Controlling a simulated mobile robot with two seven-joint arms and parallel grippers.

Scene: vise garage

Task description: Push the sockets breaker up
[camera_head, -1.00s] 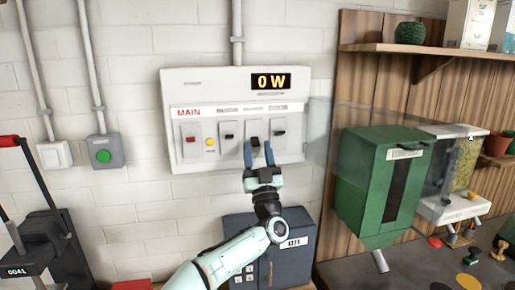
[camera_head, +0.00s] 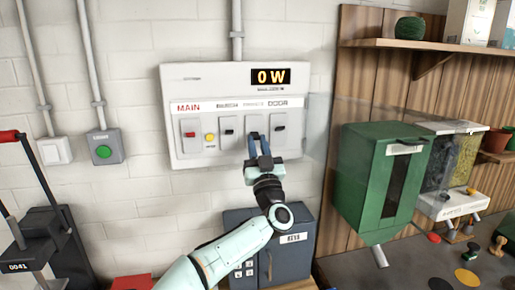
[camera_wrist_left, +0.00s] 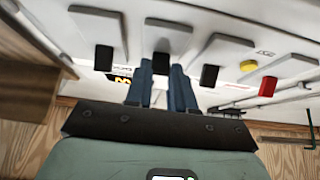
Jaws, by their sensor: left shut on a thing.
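The breaker panel (camera_head: 217,82) is a white box on the wall with a "0 W" display. The middle breaker of the three with black levers has its lever (camera_wrist_left: 161,62) between the fingers of my left gripper (camera_head: 259,138). The lever is mostly hidden in the head view. Its label is too blurred to read surely; the labels beside it look like "BENCH" and "DOOR". In the left wrist view my left gripper (camera_wrist_left: 162,84) is shut on that lever, fingers pointing at the panel. My right gripper is not in view.
The panel also holds a red main lever (camera_head: 190,134), a yellow button (camera_head: 210,137), the bench lever (camera_head: 229,131) and the door lever (camera_head: 280,127). A clear cover (camera_head: 319,120) stands open at the right. A blue key box (camera_head: 240,219) is below.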

